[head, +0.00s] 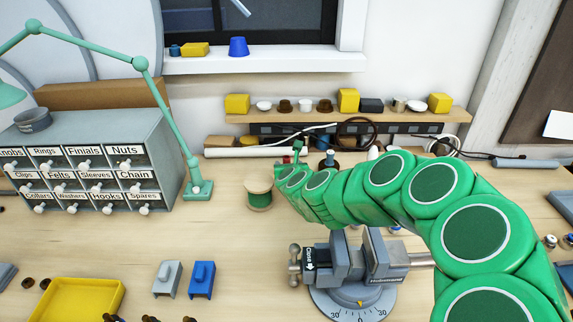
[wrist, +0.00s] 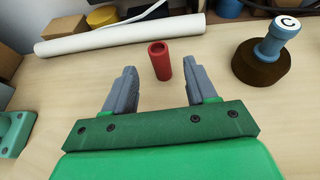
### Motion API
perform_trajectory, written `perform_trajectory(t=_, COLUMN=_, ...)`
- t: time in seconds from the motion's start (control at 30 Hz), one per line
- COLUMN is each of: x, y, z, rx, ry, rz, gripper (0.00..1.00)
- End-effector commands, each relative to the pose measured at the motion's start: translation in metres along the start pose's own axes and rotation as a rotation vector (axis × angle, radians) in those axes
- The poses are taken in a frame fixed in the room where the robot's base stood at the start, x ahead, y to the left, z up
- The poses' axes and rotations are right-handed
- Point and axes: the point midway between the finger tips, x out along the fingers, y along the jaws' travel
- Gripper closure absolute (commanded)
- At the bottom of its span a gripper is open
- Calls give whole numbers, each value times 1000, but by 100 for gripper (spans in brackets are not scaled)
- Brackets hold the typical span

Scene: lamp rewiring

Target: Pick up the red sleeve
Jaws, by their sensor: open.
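The red sleeve (wrist: 161,64) is a small hollow tube standing upright on the wooden bench in the wrist view. My gripper (wrist: 159,68) is open, with one grey finger to each side of the sleeve in that view. The sleeve appears at about the fingertips, with a visible gap on both sides, so neither finger touches it. In the head view a small bit of red (head: 286,159) shows beside the end of my green arm, and the arm hides much of that spot.
A blue post on a dark round base (wrist: 262,68), marked C, stands close on the right. A white roll (wrist: 120,38) lies behind the sleeve. A spool (head: 259,196), a lamp base (head: 198,190) and a vise (head: 350,266) stand near my arm in the head view.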

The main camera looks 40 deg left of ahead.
Motion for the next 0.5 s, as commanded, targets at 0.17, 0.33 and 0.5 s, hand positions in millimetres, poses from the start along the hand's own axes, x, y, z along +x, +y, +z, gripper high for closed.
perform_trajectory(t=0.17, x=11, y=0, z=-9, rx=-1, ry=-1, rz=0, gripper=43)
perform_trajectory(t=0.33, x=22, y=1, z=-11, rx=-1, ry=2, rz=3, gripper=43)
perform_trajectory(t=0.5, x=28, y=0, z=-10, rx=1, ry=1, rz=2, gripper=43)
